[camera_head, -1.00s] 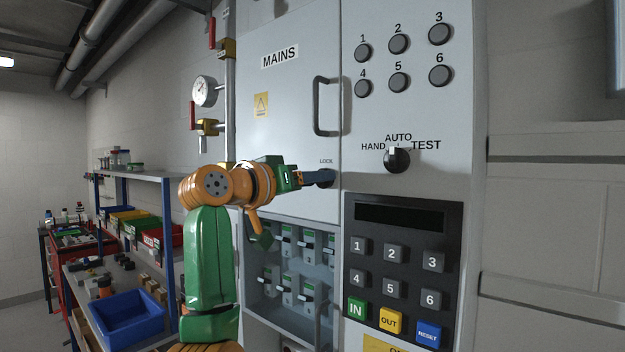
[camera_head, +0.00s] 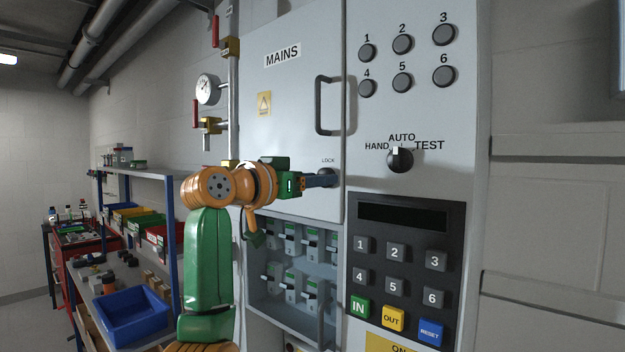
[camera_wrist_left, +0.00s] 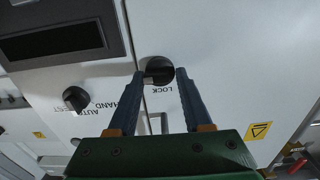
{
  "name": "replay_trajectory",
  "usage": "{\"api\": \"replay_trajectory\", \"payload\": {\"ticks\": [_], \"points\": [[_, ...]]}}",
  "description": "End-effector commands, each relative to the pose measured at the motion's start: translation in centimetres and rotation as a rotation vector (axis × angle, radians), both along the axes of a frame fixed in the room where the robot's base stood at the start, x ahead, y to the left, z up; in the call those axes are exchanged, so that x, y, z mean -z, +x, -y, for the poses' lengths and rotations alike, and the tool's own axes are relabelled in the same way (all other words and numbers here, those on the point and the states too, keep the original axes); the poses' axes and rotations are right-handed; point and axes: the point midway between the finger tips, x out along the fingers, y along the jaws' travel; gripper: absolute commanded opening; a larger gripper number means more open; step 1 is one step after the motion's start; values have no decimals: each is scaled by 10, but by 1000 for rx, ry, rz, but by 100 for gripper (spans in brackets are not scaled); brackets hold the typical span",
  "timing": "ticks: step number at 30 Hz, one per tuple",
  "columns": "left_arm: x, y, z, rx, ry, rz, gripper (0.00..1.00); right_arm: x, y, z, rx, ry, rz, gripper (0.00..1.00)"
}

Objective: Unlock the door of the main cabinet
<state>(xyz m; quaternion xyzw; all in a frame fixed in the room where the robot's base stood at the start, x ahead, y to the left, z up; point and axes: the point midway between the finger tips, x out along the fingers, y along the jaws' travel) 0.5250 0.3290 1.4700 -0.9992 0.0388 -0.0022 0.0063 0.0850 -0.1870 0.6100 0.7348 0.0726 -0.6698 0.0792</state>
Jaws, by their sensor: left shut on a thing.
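The main cabinet door (camera_head: 285,110) is grey-white, carries a MAINS label and stands closed. Its round dark lock (camera_head: 331,177) sits low near the door's right edge, under the word LOCK. The lock also shows in the left wrist view (camera_wrist_left: 159,70), upside down, with a small light part in its middle. My left gripper (camera_head: 326,179) is at the lock, its blue fingers reaching to it from the left. In the left wrist view its fingertips (camera_wrist_left: 160,76) lie on either side of the lock's middle, shut on the lock. My right gripper is not in view.
The HAND/AUTO/TEST knob (camera_head: 400,160) and a keypad (camera_head: 404,262) are to the right. Breakers (camera_head: 290,260) sit in an open-looking bay below. Shelves with a blue bin (camera_head: 138,312) stand at the left.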

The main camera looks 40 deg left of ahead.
Motion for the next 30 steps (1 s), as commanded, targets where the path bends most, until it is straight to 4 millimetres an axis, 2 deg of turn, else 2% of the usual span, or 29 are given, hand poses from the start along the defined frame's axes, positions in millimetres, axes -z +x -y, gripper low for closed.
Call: {"api": "replay_trajectory", "payload": {"ticks": [2, 3, 5, 20, 24, 30], "points": [[3, 1, 1, 4, 1, -10, 0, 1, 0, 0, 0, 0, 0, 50], [3, 1, 1, 4, 1, -10, 55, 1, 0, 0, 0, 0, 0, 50], [3, 1, 1, 4, 1, -9, 69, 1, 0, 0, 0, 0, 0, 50], [3, -3, 0, 1, 0, -1, 69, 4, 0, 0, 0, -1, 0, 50], [8, -31, -3, -2, 0, 3, 69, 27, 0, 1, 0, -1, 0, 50], [5, -65, -5, 1, -1, -1, 69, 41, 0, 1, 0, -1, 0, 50]]}}
